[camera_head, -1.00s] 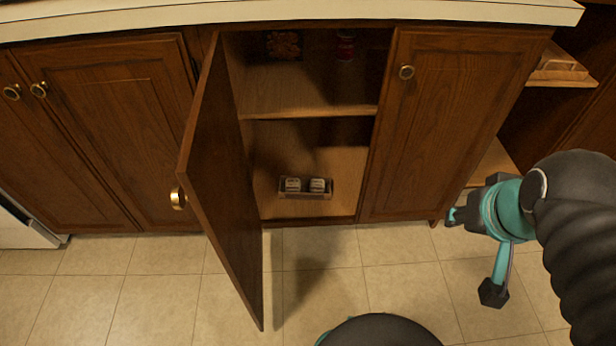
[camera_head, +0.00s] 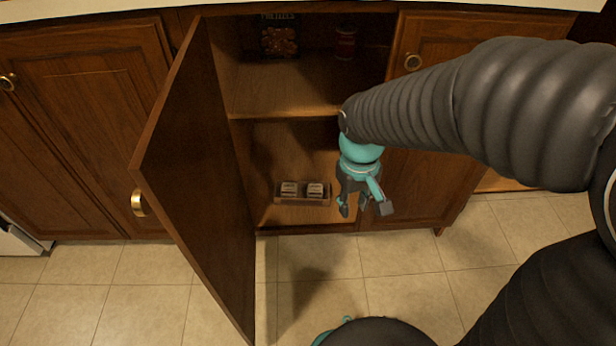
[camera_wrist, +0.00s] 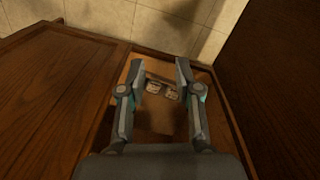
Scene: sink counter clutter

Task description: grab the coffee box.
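I cannot make out a thing clearly marked as the coffee box. On the lower cabinet shelf, a small brown holder (camera_head: 302,201) carries two pale-topped items (camera_head: 289,188), their labels too small to read. The holder also shows in the wrist view (camera_wrist: 150,76), between and beyond my fingertips. My gripper (camera_head: 353,208) is open and empty, pointing downward in front of the cabinet opening, right of the holder. In the wrist view my gripper (camera_wrist: 160,69) has its fingers well apart, with nothing between them touching.
The open cabinet door (camera_head: 198,180) stands out at the left, and a closed door (camera_head: 425,185) is at the right. The dim upper shelf (camera_head: 285,95) holds a pretzels package (camera_head: 279,38) and a red-labelled can (camera_head: 345,43). The tiled floor (camera_head: 420,255) in front is partly clear.

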